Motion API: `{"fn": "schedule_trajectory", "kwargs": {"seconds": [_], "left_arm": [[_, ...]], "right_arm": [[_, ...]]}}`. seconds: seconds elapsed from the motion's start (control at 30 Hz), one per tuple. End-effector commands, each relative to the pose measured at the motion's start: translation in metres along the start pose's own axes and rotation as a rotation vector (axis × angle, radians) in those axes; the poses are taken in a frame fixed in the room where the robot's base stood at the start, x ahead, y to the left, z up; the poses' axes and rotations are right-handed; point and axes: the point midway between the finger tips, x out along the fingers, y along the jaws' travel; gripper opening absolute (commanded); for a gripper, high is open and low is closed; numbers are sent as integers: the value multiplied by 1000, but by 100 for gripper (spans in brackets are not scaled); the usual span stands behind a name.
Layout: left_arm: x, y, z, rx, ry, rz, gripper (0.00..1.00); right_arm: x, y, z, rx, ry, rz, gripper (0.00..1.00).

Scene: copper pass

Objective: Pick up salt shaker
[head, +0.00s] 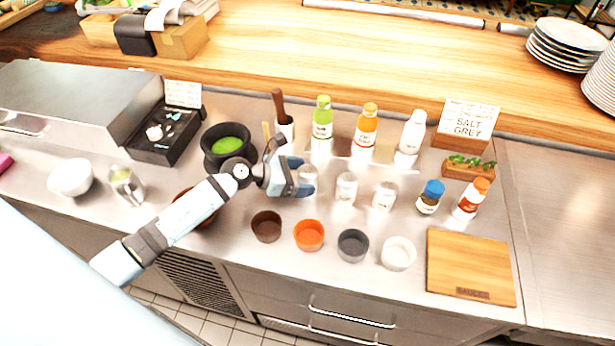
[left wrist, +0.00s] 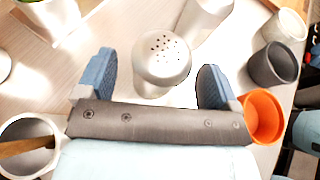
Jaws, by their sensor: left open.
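My left gripper (head: 303,178) is open over the steel counter, with its fingers on either side of a pale shaker. In the left wrist view a shaker with a perforated domed cap (left wrist: 162,57) stands between the blue pads of my left gripper (left wrist: 155,75). Gaps show between the shaker and both pads. In the head view this shaker is mostly hidden by the gripper. Two similar pale shakers, a middle one (head: 346,188) and a right one (head: 384,196), stand to its right. I cannot read any label telling which holds salt. My right gripper is out of view.
A brown cup (head: 267,226), an orange cup (head: 309,235), a grey cup (head: 353,245) and a white cup (head: 398,253) line the front. Bottles, including a green one (head: 322,124), stand behind. A wooden board (head: 470,262) lies right; a dark pot (head: 226,145) stands left.

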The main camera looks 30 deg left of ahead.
Motion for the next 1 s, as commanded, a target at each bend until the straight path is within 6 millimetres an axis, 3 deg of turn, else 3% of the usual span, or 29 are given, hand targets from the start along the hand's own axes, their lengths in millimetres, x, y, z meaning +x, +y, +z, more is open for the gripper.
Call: {"fn": "schedule_trajectory", "kwargs": {"seconds": [0.1,0.37,0.6,1.0], "left_arm": [[12,1,1,1,0,1,87],[14,0,-1,2,1,0,87],[14,0,-1,2,1,0,34],[12,1,4,2,0,0,31]], "right_arm": [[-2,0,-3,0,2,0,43],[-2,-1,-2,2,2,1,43],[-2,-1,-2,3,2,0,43],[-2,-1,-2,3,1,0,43]]}}
